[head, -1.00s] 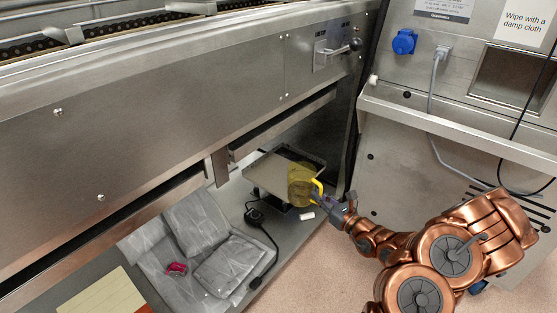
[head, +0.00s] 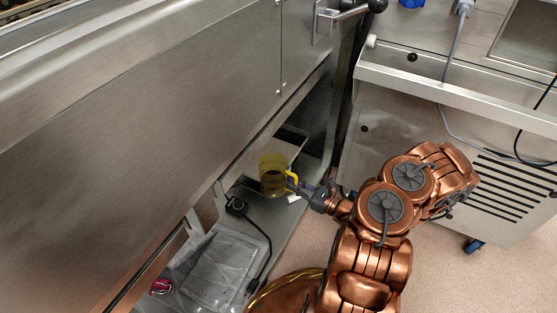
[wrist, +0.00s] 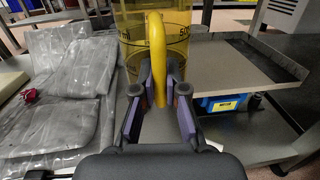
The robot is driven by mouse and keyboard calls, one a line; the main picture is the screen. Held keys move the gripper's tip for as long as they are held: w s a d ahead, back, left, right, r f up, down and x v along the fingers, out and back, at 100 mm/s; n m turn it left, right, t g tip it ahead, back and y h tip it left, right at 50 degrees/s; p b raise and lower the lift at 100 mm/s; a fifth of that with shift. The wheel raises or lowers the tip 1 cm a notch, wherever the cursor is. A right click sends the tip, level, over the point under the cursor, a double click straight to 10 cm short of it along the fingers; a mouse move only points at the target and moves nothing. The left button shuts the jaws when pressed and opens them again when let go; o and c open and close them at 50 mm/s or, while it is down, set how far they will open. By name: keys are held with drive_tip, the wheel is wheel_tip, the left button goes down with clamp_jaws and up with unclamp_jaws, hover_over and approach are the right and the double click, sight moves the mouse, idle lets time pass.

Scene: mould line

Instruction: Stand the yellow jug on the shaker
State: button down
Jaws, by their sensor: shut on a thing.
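The yellow jug (head: 272,178) is see-through and looks upright. My gripper (head: 296,185) is shut on its handle, and the jug is at the opening under the steel machine. In the wrist view the jug's yellow handle (wrist: 157,55) stands between the purple-padded fingers, with the clear body (wrist: 128,30) behind it. The shaker, with a flat grey plate (wrist: 225,68) and a blue body under it, is just right of the jug in that view. In the head view the shaker plate (head: 291,147) is partly hidden behind the jug and the machine's edge. The gap between jug and plate is unclear.
Grey plastic bags (wrist: 60,85) lie on the low shelf left of the shaker, with a small red item (wrist: 30,96) on them. A black plug with a cable (head: 236,206) lies near the shaker. The machine's steel front (head: 150,110) overhangs the shelf.

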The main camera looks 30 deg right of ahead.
drive_tip(key=w+d+f+b, duration=0.2)
drive_tip(key=w+b, duration=0.1)
drive_tip(key=w, duration=0.3)
drive_tip(key=w+d+f+b, duration=0.2)
drive_tip(key=w+b, duration=0.1)
drive_tip(key=w, duration=0.3)
drive_tip(key=shift+f, duration=0.4)
drive_tip(key=shift+w, duration=0.1)
drive_tip(key=c, duration=1.2)
unclamp_jaws()
drive_tip(key=shift+p+v, duration=2.45)
drive_tip(key=shift+v, duration=3.6)
